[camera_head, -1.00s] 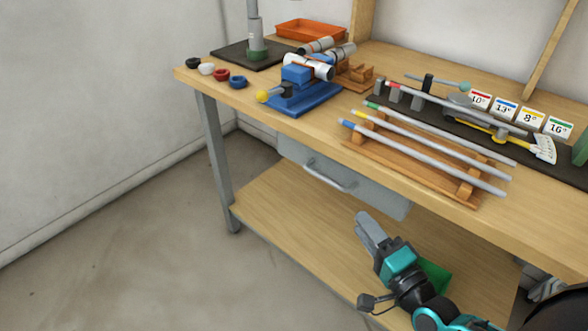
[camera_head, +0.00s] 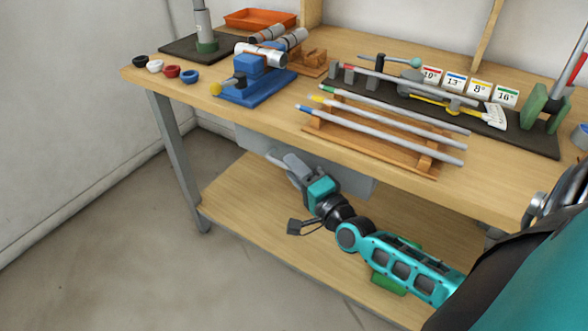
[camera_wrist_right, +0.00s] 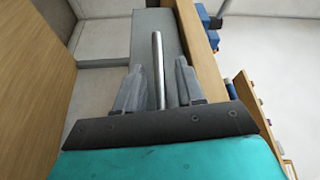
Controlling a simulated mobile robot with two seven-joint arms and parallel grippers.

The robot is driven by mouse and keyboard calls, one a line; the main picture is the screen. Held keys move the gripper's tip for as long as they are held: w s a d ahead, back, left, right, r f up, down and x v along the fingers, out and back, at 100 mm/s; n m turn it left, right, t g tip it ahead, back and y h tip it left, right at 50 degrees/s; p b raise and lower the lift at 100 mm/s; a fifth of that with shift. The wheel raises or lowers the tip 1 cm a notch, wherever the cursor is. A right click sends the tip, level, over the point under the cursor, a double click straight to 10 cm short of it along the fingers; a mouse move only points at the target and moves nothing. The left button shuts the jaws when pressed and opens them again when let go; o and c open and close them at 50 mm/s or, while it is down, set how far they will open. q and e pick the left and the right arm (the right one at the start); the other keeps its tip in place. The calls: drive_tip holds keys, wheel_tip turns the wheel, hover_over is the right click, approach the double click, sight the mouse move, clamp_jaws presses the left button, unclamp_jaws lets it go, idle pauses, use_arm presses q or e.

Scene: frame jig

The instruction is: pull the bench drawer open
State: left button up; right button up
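The grey bench drawer (camera_head: 352,184) hangs under the front edge of the bench top, and it looks closed. My right gripper (camera_head: 284,162) is in front of the left part of the drawer front and covers its handle in the head view. In the right wrist view, the silver bar handle (camera_wrist_right: 158,65) runs between the two fingers of my right gripper (camera_wrist_right: 158,84). The fingers are open, with a gap on both sides of the bar. Whether the fingertips reach past the bar is hard to tell. My left gripper is out of view.
The wooden bench (camera_head: 240,120) carries a blue vise (camera_head: 256,82), a rack with several rods (camera_head: 390,130) and small coloured cups. Its lower shelf (camera_head: 250,205) runs beneath my right arm, with a green object (camera_head: 388,284) on it. The floor at left is clear.

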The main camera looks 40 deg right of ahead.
drive_tip(key=shift+w, duration=0.3)
drive_tip(key=shift+c, duration=0.3)
clamp_jaws()
